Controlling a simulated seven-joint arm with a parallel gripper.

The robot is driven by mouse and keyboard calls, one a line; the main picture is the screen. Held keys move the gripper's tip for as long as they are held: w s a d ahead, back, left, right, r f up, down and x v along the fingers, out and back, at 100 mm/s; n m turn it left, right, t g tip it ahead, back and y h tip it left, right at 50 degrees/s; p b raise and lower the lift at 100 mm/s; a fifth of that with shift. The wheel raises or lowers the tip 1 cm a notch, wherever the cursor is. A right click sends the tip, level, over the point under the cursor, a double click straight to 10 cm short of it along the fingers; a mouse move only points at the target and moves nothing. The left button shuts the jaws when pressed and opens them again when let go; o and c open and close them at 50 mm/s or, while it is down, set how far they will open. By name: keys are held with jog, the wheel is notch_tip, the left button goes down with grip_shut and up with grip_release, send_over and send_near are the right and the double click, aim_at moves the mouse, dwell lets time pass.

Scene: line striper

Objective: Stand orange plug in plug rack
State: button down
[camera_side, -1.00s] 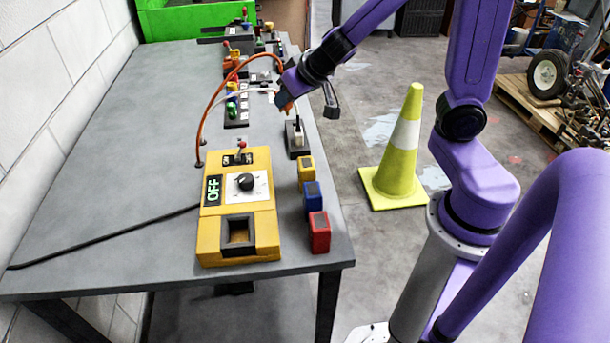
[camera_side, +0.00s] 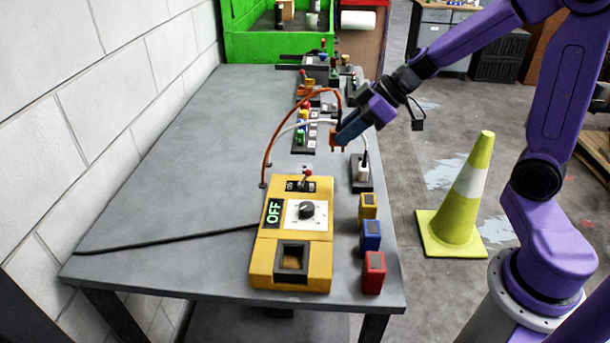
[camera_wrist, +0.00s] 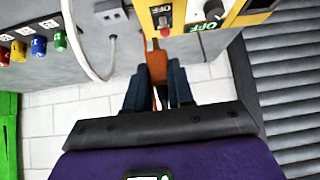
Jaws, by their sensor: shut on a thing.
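My gripper (camera_side: 338,136) is shut on the orange plug (camera_side: 333,139), above the table and up and left of the plug rack in the side view. The orange plug also shows in the wrist view (camera_wrist: 157,66), between my fingers (camera_wrist: 155,92) and sticking out beyond them. An orange cord (camera_side: 283,125) arcs over to the table left of the yellow box. The apparent plug rack (camera_side: 362,187) is a dark block near the table's right edge, with a white plug (camera_side: 363,173) upright in it. Its free places are too small to make out.
A yellow control box (camera_side: 264,265) reading OFF stands in front. Yellow (camera_side: 368,206), blue (camera_side: 371,236) and red (camera_side: 373,272) blocks line the right edge. A white cable (camera_side: 290,131) arcs near my gripper. Panels with coloured parts (camera_side: 303,137) stand behind. The table's left side is largely clear.

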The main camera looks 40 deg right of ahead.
jog(key=shift+w+d+f+n+g+y, duration=0.1)
jog(key=shift+w+f+n+g+y, duration=0.45)
jog(key=shift+w+f, duration=1.4)
jog(key=shift+w+d+f+n+g, duration=0.2)
jog(key=shift+w+f+n, duration=0.65)
jog(key=shift+w+f, duration=1.15)
jog(key=shift+w+d+f+n+g+y, duration=0.1)
jog(key=shift+w+f+n+g+y, duration=0.35)
jog(key=shift+w+f, duration=1.5)
jog(key=shift+w+n, duration=0.15)
jog(key=shift+n, duration=0.1)
jog(key=c, duration=1)
grip_release()
jog(key=shift+r, duration=0.15)
